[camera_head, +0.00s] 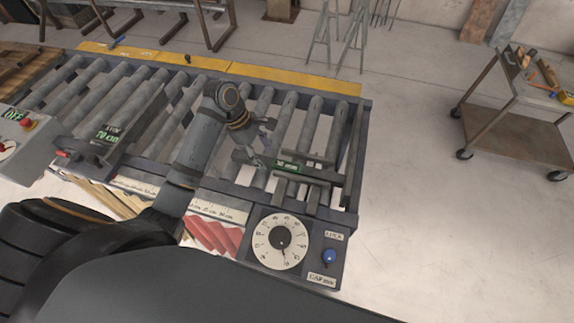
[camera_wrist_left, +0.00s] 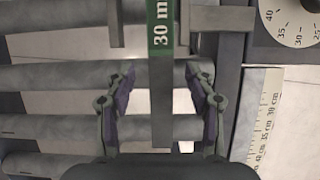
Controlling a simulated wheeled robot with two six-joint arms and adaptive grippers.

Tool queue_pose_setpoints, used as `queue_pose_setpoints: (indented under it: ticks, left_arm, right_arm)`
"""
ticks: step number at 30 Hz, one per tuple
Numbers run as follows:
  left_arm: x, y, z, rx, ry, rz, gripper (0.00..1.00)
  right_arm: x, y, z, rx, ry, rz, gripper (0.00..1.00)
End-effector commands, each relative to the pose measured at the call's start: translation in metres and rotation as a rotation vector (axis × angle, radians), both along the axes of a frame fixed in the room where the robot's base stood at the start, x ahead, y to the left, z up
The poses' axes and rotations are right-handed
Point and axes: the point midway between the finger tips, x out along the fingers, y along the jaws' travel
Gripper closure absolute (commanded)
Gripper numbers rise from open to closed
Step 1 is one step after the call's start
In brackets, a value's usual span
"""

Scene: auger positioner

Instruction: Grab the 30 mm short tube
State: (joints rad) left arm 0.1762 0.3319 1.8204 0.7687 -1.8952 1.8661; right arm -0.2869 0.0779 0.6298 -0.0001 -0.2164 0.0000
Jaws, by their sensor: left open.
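The 30 mm short tube (camera_wrist_left: 161,100) is a grey bar with a green band lettered "30 m", the rest cut off at the wrist view's top edge. In the head view its green label (camera_head: 288,166) shows at the right end of the roller table. My left gripper (camera_head: 256,142) is open just to the left of that label. In the left wrist view its two fingers (camera_wrist_left: 159,76) stand apart on either side of the bar, with visible gaps. Whether the fingers are level with the bar in height, I cannot tell. My right gripper is not in view.
A trolley (camera_head: 512,135) stands right, across clear floor.

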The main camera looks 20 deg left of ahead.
Motion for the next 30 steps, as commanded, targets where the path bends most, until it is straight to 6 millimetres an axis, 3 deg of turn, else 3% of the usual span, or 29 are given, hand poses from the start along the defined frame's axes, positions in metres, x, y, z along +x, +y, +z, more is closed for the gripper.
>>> queue_pose_setpoints:
  ticks: [1,6,13,25,30]
  left_arm:
    - [-0.001,-0.003,-0.005,-0.003,0.005,0.000,0.45]
    - [0.000,-0.011,-0.026,-0.001,0.001,0.001,0.45]
    - [0.000,-0.011,-0.028,0.000,0.000,-0.001,0.45]
    - [0.001,-0.010,-0.028,0.000,0.000,-0.001,1.00]
    - [0.001,-0.011,-0.027,0.000,0.000,-0.001,1.00]
  right_arm:
    - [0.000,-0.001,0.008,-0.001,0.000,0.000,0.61]
    - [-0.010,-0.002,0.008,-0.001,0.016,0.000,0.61]
    - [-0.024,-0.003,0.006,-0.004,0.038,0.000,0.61]
    - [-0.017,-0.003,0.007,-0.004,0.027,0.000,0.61]
    - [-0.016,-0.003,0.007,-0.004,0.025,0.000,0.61]
